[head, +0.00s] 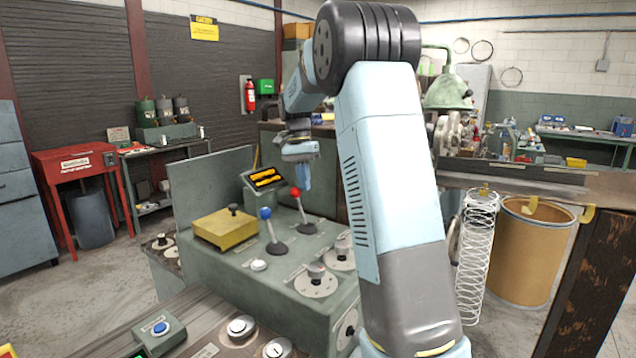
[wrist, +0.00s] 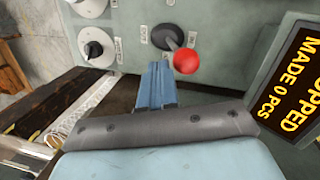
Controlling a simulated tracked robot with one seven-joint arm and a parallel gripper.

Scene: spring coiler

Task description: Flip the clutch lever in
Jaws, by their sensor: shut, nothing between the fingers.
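A lever with a red ball knob (head: 295,192) stands on the green control box, on a dark round base. I cannot read which one is labelled clutch. My gripper (head: 304,184) is shut and empty, its blue fingers (wrist: 157,68) close beside the red knob. I cannot tell whether they touch it.
The control box (head: 215,265) also carries a yellow block (head: 226,228), a white button and dark rotary knobs (head: 317,270). A display (wrist: 300,80) reading "MADE 0 PCS" is close on the right in the wrist view. My arm hides the box's right side.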

